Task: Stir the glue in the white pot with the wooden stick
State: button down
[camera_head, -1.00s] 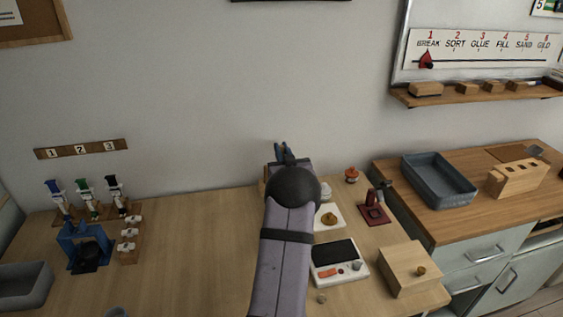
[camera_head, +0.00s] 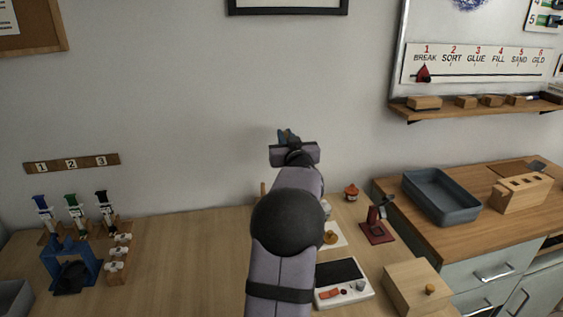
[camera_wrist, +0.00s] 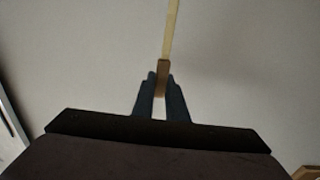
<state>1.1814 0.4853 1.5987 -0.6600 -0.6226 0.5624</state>
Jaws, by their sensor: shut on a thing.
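My gripper (camera_head: 287,136) is raised in front of the wall, above the back of the table, at the end of my arm. In the wrist view its two blue-grey fingers (camera_wrist: 160,92) are shut on the wooden stick (camera_wrist: 171,32), a thin pale strip with a browner part between the fingertips. The stick points up and away from the fingers, with plain wall behind it. A whitish thing (camera_head: 326,208) shows partly behind my arm; I cannot tell if it is the white pot. No glue is visible.
An orange-topped jar (camera_head: 351,193), a dark red stand (camera_head: 378,226), a white device (camera_head: 342,284) and a wooden box (camera_head: 416,288) stand right of my arm. A blue frame (camera_head: 67,262) and several coloured tools stand left.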

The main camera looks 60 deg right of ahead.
jog(key=s+a+r+b, duration=0.2)
jog(key=a, duration=0.1)
jog(key=shift+s+r+b, duration=0.2)
jog(key=shift+b, duration=0.1)
jog(key=s+a+f+b, duration=0.2)
jog(key=s+a+f, duration=0.1)
jog(key=a+f, duration=0.7)
jog(key=shift+s+a+t, duration=0.3)
jog(key=shift+a, duration=0.05)
jog(key=shift+f+b, duration=0.3)
jog(key=shift+b, duration=0.05)
notch_tip(320, 180, down, 8)
jog(key=b, duration=0.7)
jog(key=shift+f, duration=0.1)
jog(key=shift+w+d, duration=0.1)
jog(key=shift+w, duration=0.05)
